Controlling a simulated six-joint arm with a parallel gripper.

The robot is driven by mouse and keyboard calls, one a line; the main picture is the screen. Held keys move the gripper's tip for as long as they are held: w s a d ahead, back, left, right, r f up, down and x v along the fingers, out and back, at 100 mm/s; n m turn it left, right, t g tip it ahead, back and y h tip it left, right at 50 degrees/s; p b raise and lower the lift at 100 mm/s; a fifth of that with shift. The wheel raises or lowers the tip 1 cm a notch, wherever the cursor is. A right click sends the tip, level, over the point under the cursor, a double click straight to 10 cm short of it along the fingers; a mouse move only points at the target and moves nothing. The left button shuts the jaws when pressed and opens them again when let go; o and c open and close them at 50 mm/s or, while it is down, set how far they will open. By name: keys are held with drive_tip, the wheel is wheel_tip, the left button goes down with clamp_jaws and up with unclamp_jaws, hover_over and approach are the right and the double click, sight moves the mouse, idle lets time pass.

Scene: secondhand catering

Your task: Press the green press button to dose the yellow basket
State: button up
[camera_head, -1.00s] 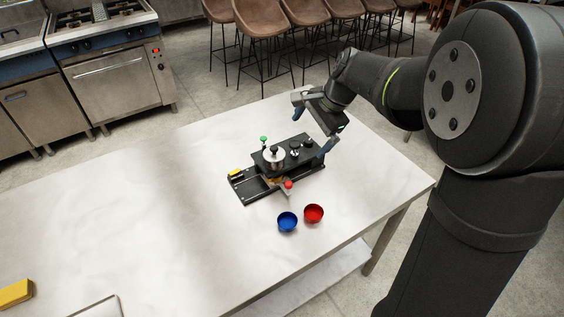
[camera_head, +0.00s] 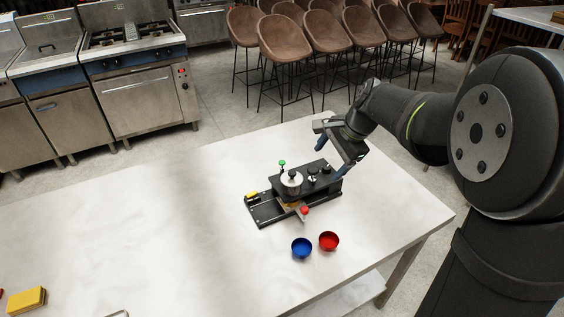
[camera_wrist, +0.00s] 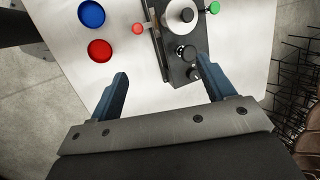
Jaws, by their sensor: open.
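The green press button (camera_head: 282,162) stands up on a thin stem at the back left of a black dosing device (camera_head: 264,212) on the table. It also shows at the top edge of the wrist view (camera_wrist: 214,7). A small yellow piece (camera_head: 251,195), perhaps the yellow basket, sits at the device's left end; its shape is too small to tell. My gripper (camera_head: 331,158) is open and empty, above and beside the device's right end, apart from the green button. In the wrist view, its two blue fingers (camera_wrist: 163,65) are spread wide, with the device's black knobs beyond them.
A blue bowl (camera_head: 302,247) and a red bowl (camera_head: 329,241) stand in front of the device. A red ball-shaped knob (camera_head: 305,210) sticks out at its front. A yellow block (camera_head: 27,300) lies at the far left. The table (camera_head: 170,225) between is clear.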

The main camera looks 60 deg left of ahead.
clamp_jaws()
drive_tip(key=shift+a, duration=0.1)
idle(1.3)
